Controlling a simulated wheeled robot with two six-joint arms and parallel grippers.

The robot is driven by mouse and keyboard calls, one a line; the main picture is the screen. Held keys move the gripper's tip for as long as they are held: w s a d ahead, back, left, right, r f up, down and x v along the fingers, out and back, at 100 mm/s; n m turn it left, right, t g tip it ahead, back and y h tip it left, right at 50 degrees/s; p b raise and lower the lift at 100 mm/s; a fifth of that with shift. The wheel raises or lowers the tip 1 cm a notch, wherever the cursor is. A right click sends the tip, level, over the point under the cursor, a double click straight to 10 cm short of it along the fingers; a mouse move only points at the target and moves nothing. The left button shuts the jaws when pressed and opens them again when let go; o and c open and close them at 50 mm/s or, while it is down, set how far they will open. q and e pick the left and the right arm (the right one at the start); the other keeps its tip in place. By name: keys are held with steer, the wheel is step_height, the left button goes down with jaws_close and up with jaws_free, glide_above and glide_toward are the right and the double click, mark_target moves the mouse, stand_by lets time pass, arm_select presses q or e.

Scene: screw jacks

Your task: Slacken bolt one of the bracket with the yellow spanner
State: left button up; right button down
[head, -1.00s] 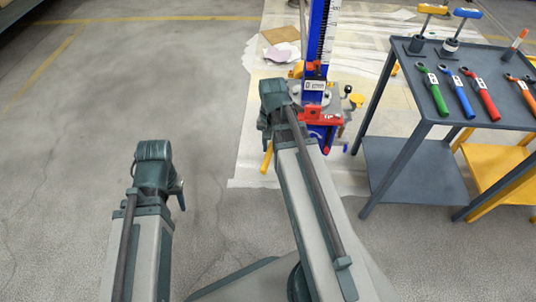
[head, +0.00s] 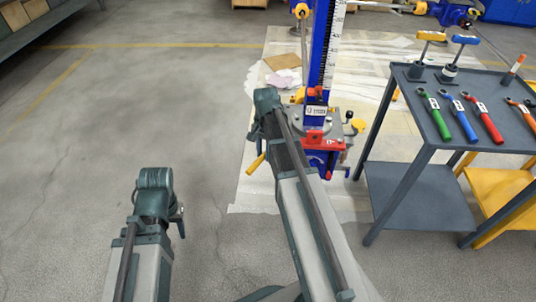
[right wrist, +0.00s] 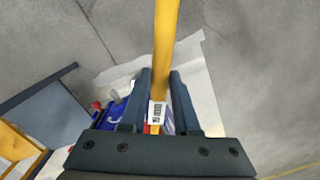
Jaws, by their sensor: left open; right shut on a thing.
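My right gripper (right wrist: 162,103) is shut on the yellow spanner (right wrist: 166,45), whose handle runs up between the fingers and carries a white label. In the head view a short end of the spanner (head: 256,163) shows left of my right wrist; the rest is hidden. The blue screw jack column (head: 322,50) stands just right of that wrist, with a red bracket-like part (head: 322,141) low on its front. I cannot make out its separate bolts or any spanner contact. My left gripper (head: 180,218) is low at the left, mostly hidden, open and apart from the jack.
A dark grey table (head: 422,130) at the right holds green (head: 435,118), blue (head: 460,115) and red (head: 484,117) tools. A yellow trolley (head: 496,190) stands beside it. The jack stands on a pale floor sheet (head: 255,200). Floor at the left is clear.

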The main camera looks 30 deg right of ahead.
steer(key=shift+f+b, duration=0.95)
stand_by(0.6)
steer(key=shift+s, duration=0.1)
steer(key=s+d+n, duration=0.1)
steer(key=s+n, duration=0.1)
steer(key=s+d+n, duration=0.1)
steer(key=s+d, duration=0.1)
steer(key=shift+d+n, duration=0.1)
steer(key=shift+n, duration=0.3)
stand_by(0.4)
steer(key=shift+r, duration=0.2)
steer(key=shift+r+p, duration=0.75)
steer(key=shift+p, duration=0.2)
